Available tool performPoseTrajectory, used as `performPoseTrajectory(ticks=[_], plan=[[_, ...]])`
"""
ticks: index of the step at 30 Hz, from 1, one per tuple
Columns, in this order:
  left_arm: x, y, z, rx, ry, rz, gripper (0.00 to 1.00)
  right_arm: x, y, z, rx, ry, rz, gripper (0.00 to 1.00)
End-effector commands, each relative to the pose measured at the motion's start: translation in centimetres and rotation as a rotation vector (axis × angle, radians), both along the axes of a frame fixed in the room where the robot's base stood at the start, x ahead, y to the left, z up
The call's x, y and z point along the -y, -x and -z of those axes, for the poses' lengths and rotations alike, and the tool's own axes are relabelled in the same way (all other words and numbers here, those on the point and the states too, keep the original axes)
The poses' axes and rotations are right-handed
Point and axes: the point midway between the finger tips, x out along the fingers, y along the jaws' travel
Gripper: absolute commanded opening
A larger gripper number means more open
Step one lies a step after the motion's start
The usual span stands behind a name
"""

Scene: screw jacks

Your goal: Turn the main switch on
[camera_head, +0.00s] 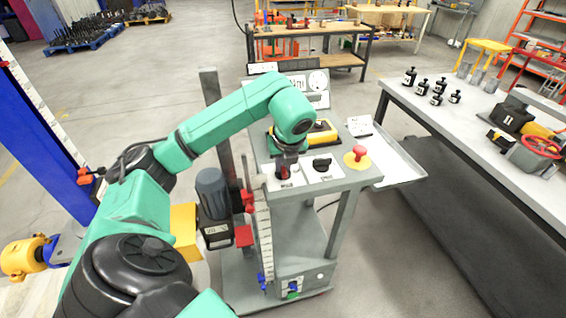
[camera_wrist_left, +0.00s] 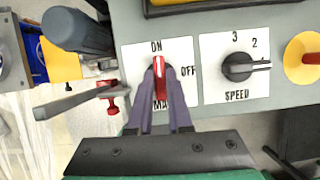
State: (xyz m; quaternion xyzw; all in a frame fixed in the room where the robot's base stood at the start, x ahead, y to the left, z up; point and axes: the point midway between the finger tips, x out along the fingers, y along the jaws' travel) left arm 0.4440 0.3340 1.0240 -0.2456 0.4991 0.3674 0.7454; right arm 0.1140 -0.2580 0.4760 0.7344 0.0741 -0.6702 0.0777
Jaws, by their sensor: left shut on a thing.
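The main switch is a red handle on a white plate marked ON at the top, OFF at the right and MAIN below, in the left wrist view (camera_wrist_left: 161,78). Its handle stands upright in that view, in line with the ON mark. My left gripper (camera_wrist_left: 158,80) is shut on the handle, a finger on each side. In the head view the left gripper (camera_head: 285,168) reaches down onto the panel and mostly hides the switch. My right gripper is in neither view.
Right of the switch sit a black SPEED knob (camera_wrist_left: 238,66) and a red stop button on a yellow base (camera_head: 357,153). A grey motor (camera_head: 212,192) stands left of the panel. A grey bench (camera_head: 470,130) with several small black jacks is at the right.

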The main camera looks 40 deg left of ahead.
Motion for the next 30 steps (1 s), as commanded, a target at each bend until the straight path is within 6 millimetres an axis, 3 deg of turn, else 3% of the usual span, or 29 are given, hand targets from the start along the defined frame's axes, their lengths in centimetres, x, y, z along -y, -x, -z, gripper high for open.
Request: performPoseTrajectory(ticks=[20,21,22,23,30], plan=[[-0.17,-0.23,-0.39,0.013,-0.003,-0.069,0.00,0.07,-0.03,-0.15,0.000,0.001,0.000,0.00],[-0.16,-0.24,-0.39,0.013,-0.003,-0.069,0.33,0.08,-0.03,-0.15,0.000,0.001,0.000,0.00],[-0.15,-0.22,-0.38,0.012,-0.002,-0.068,0.44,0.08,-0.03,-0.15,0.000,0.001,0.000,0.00],[-0.14,-0.20,-0.35,0.011,-0.002,-0.068,0.47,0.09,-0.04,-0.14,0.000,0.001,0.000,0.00],[-0.06,-0.11,-0.15,0.005,-0.001,-0.065,0.47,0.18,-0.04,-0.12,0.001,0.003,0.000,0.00]])
